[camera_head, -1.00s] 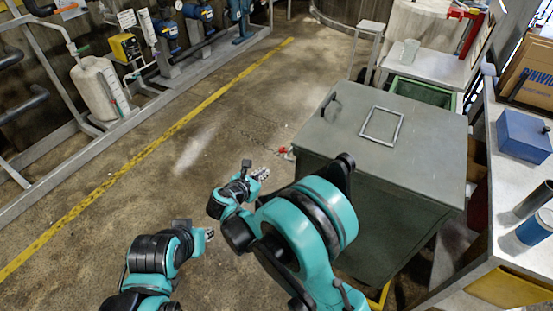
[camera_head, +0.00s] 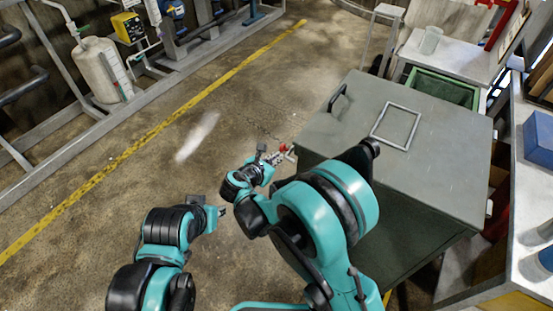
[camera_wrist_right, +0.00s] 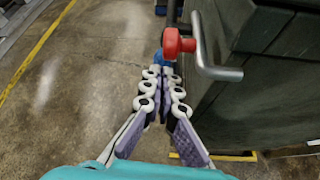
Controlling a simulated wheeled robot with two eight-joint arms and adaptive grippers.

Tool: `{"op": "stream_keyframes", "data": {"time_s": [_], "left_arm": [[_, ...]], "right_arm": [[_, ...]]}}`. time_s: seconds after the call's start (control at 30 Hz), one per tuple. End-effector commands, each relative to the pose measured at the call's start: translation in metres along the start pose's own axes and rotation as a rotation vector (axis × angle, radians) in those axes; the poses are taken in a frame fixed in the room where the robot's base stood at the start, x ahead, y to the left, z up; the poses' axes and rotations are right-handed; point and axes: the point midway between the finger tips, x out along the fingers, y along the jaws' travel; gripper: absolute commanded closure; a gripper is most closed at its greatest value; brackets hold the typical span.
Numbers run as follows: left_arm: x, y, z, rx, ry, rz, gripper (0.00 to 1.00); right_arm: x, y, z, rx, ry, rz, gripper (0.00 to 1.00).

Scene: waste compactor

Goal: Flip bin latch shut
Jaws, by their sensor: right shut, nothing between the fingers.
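The bin (camera_head: 345,135) is a grey-green metal box with a flat closed lid, right of centre in the head view. Its latch (camera_head: 285,149) shows as a small red part at the bin's left side. In the right wrist view the latch has a red knob (camera_wrist_right: 178,44) beside a bent metal bar (camera_wrist_right: 212,62), with a blue part below the knob. My right gripper (camera_head: 275,158) is shut and empty, its fingertips (camera_wrist_right: 162,74) just short of the knob; contact cannot be told. My left gripper (camera_head: 221,211) is apart from the bin, its fingers too small to read.
A grey workbench (camera_head: 515,215) with a blue box (camera_head: 540,140) stands close on the right. A green crate (camera_head: 443,88) sits behind the bin. Pipes and a white tank (camera_head: 100,78) line the left. The floor between, with its yellow line (camera_head: 165,125), is clear.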

Motion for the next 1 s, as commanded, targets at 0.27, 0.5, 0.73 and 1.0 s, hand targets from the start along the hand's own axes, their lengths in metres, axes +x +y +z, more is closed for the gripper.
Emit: {"op": "stream_keyframes", "data": {"time_s": [0.27,0.5,0.73,1.0], "left_arm": [[0.0,0.0,0.001,0.0,-0.001,0.0,0.71],[-0.001,0.0,0.0,0.0,-0.001,0.0,0.71],[-0.01,0.0,-0.006,0.0,0.0,0.0,0.71],[-0.015,0.0,-0.01,0.0,-0.001,0.0,0.71]], "right_arm": [[-0.01,0.0,0.01,-0.001,0.0,0.002,1.0],[-0.01,0.0,0.011,0.0,0.005,0.001,1.0],[-0.013,0.001,0.016,0.006,0.091,-0.015,1.0],[-0.014,0.001,0.017,0.01,0.167,-0.027,1.0]]}}
